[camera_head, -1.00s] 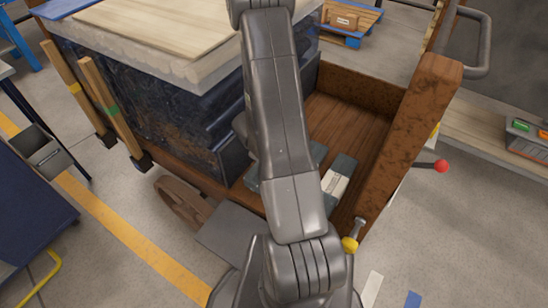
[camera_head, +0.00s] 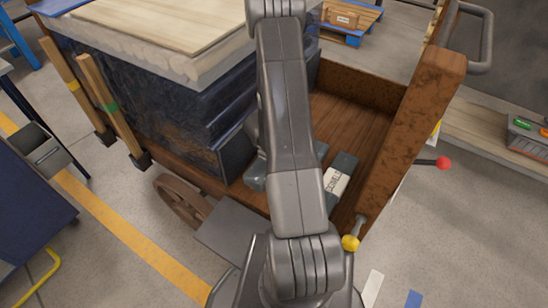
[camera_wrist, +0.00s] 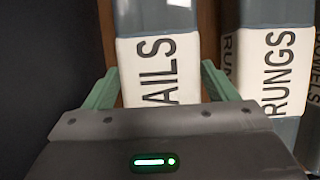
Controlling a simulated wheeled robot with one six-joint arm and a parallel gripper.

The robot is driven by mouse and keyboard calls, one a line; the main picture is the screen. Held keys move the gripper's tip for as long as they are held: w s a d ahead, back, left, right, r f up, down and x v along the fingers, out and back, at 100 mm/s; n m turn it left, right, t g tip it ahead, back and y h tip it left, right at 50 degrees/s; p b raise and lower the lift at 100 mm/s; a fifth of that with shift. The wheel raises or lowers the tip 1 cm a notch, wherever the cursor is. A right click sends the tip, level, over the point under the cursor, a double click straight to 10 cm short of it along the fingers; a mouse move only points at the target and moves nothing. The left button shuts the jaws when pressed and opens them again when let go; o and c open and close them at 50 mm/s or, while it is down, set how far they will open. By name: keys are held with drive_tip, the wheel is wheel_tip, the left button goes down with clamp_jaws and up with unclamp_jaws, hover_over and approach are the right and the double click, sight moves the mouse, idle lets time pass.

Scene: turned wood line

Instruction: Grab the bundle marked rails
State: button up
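In the wrist view, the bundle marked rails (camera_wrist: 160,68) is grey-blue with a white band; I read "AILS" on it, and its near end is hidden behind my gripper. My gripper (camera_wrist: 158,72) is open, with one green finger on each side of this bundle, close to its edges. I cannot tell whether they touch it. A similar bundle marked "RUNGS" (camera_wrist: 281,70) lies just right of the right finger. In the head view, my arm hides my gripper and most of the bundles.
A tall dark stack (camera_head: 170,110) stands close on the left. The cart's thick end board (camera_head: 415,140) rises on the right. Bare cart floor shows behind the bundles.

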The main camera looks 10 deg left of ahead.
drive_tip(key=c, duration=1)
drive_tip(key=shift+r, duration=0.2)
